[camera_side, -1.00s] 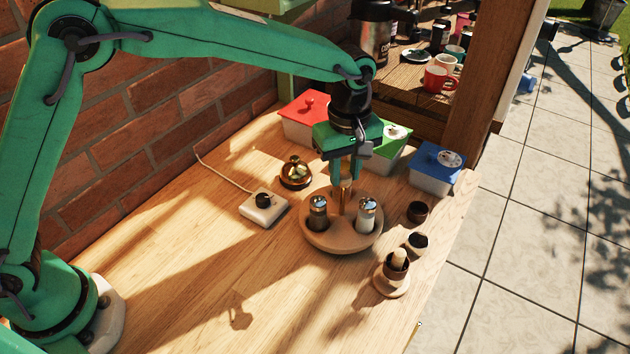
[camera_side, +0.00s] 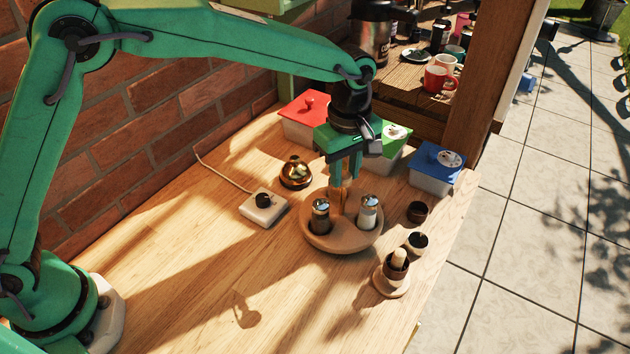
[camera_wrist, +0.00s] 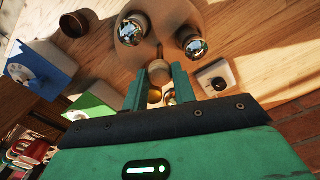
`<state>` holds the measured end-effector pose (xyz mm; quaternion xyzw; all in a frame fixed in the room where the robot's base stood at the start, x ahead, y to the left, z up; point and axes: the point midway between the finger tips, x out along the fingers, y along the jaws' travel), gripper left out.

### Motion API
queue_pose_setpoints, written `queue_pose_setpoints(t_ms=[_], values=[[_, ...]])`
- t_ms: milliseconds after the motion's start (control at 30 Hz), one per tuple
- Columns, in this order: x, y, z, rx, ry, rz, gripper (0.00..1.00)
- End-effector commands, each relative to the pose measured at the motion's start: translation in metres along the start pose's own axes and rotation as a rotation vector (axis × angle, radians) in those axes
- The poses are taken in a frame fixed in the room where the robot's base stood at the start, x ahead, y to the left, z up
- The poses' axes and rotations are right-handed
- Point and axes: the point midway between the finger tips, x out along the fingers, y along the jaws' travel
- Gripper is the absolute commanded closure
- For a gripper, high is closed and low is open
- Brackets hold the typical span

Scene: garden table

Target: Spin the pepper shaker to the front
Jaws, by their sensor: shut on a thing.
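The round wooden turntable (camera_side: 341,246) carries two glass shakers with metal caps. The pepper shaker (camera_side: 320,222), dark inside, stands upright at its front left; the pale one, the salt shaker (camera_side: 367,215), stands at its front right. A wooden peg (camera_side: 338,198) rises from the back of the turntable. My gripper (camera_side: 345,175) is above the back of the turntable, shut on this peg. In the wrist view the peg (camera_wrist: 159,72) sits between the fingers, and the shaker caps show beyond it; the lower part of each shaker is hidden there.
Red (camera_side: 309,105), green (camera_side: 395,135) and blue-lidded (camera_side: 437,158) boxes stand behind. A brass pot (camera_side: 295,175) and a white knob box (camera_side: 263,206) with a cable are at left. Small dark cups (camera_side: 417,243) stand at right, near the table edge. The front left table is clear.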

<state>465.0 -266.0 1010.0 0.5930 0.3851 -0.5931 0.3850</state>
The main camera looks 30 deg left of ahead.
Motion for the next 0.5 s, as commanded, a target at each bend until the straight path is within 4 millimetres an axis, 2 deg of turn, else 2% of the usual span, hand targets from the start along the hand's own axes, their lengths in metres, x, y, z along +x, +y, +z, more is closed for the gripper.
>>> queue_pose_setpoints(t_ms=[500], values=[[-0.0017, -0.0001, -0.0004, -0.259, 0.000, 0.000, 1.00]])
